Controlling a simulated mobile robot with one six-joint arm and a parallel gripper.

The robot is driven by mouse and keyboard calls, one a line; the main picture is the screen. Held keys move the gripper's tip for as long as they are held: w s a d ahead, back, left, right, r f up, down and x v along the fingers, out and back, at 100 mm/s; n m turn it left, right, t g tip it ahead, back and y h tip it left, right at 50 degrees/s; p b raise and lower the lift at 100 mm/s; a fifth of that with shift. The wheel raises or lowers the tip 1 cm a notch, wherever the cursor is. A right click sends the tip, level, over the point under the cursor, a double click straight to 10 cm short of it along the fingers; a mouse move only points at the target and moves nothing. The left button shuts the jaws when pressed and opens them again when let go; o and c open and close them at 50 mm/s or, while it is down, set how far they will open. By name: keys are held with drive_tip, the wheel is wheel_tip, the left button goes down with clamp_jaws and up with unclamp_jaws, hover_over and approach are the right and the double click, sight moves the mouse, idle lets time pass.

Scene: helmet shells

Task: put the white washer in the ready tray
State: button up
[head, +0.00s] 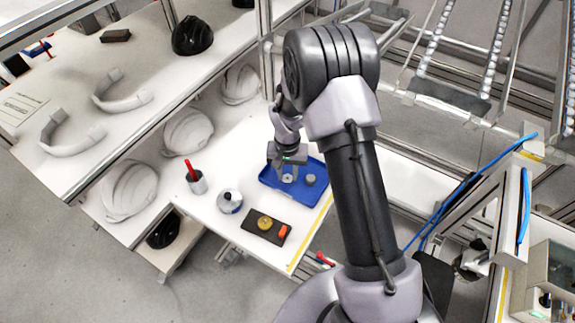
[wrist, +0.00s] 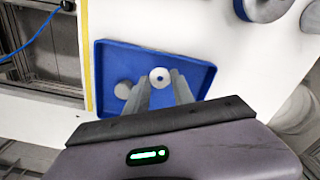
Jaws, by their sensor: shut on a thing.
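A grey round piece (head: 310,180) lies in the tray, right of the washer in the head view. A dark mat (head: 252,232) with a yellow round piece (head: 264,223) and an orange piece (head: 283,231) lies in front. A white-and-blue round object (head: 230,201) and a cup (head: 197,183) stand left.

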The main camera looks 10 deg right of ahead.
hover_over(284, 170)
drive_tip(key=shift+s+f+b, duration=0.1)
drive_tip(key=shift+f+b, duration=0.2)
drive_tip(key=shift+f, duration=0.05)
drive_tip(key=shift+f+b, duration=0.5)
drive_tip(key=shift+f, duration=1.2)
drive_tip(key=shift+f, duration=0.25)
drive_tip(key=o, duration=0.9)
drive_tip(key=shift+r, duration=0.1)
drive_tip(key=s+a+r+t+p, duration=0.1)
drive_tip(key=s+r, duration=0.3)
drive_tip(key=r, duration=1.1)
drive_tip(key=s+r+t+p, duration=0.1)
drive_tip(key=s+r+p, duration=0.15)
drive_tip(key=r, duration=1.25)
drive_tip(key=s+a+r+t+y, duration=0.1)
drive_tip(key=s+r, duration=0.3)
drive_tip(key=s, duration=0.8)
drive_tip(key=s+a+r+t+y, duration=0.1)
drive_tip(key=s+r, duration=0.3)
drive_tip(key=s, duration=0.8)
drive_tip(key=shift+a+r+m+t+b, duration=0.3)
drive_tip(key=shift+r+t, duration=0.1)
drive_tip(key=shift+t, duration=0.5)
